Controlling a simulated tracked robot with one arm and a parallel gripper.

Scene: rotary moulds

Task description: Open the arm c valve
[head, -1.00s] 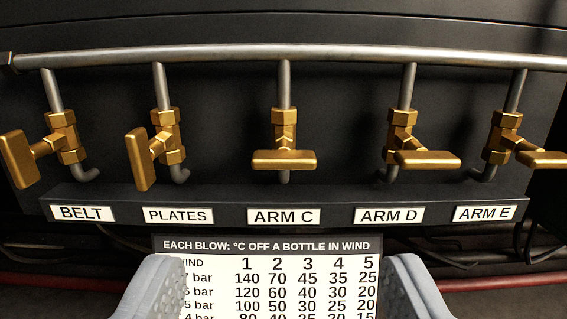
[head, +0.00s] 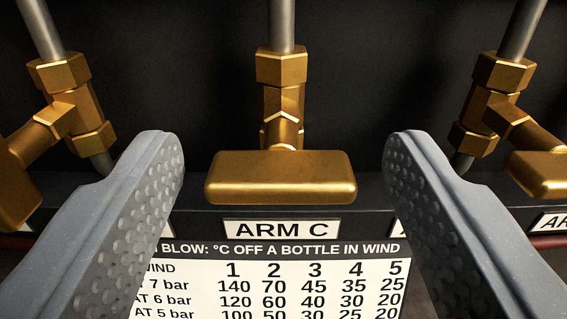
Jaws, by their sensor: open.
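The arm C valve (head: 281,95) is a brass body on a vertical grey pipe in the middle of the head view. Its brass handle (head: 281,178) is a bar lying crosswise, level from left to right, above the ARM C label (head: 282,229). My gripper (head: 284,155) is open, with one grey dimpled finger on each side of the handle. A gap shows between each finger and the handle's ends, and nothing is held. How far the fingertips reach in depth toward the handle I cannot tell.
The neighbouring brass valve on the left (head: 65,105) and the one on the right (head: 495,105) stand just outside my fingers. A white chart of blow figures (head: 270,290) is below the label. A dark panel (head: 200,60) lies behind the valves.

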